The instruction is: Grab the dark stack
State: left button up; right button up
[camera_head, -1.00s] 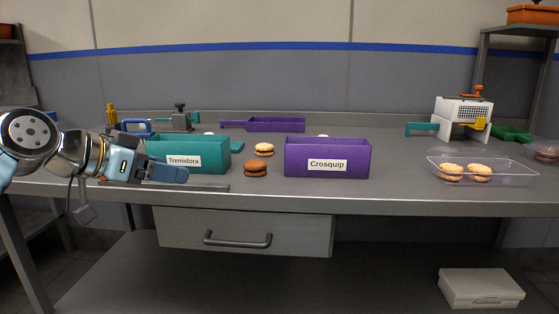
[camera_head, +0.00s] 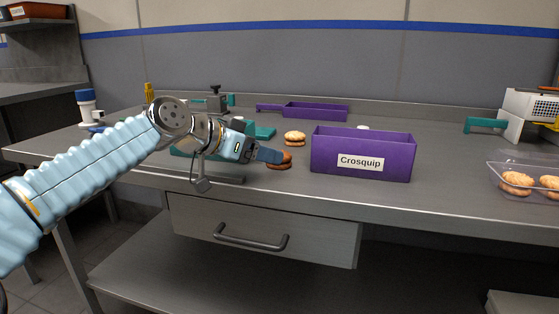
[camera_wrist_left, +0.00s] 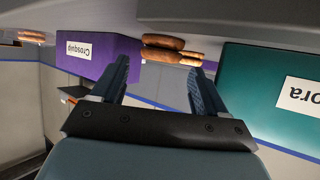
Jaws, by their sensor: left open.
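The dark stack (camera_head: 285,164), a brown sandwich biscuit, lies near the front of the bench, left of the purple Crosquip bin. My left gripper (camera_head: 270,155) is beside its left side in the head view and covers part of it. In the left wrist view, upside down, the dark stack (camera_wrist_left: 163,42) shows beyond the open, empty fingers (camera_wrist_left: 159,66), roughly between them. It looks apart from both fingertips. A pale stack (camera_head: 295,138) lies behind the dark one. My right gripper is not in view.
The purple Crosquip bin (camera_head: 362,140) stands right of the dark stack. A teal bin (camera_wrist_left: 240,80) is on the other side, mostly behind my arm in the head view. A clear tray (camera_head: 497,181) with pale biscuits is at the right edge.

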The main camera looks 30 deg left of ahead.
aim_at(286, 164)
pick_arm(q)
jog(key=x, duration=0.4)
jog(key=shift+w+f, duration=0.15)
jog(key=shift+w, duration=0.1)
jog(key=c, duration=0.5)
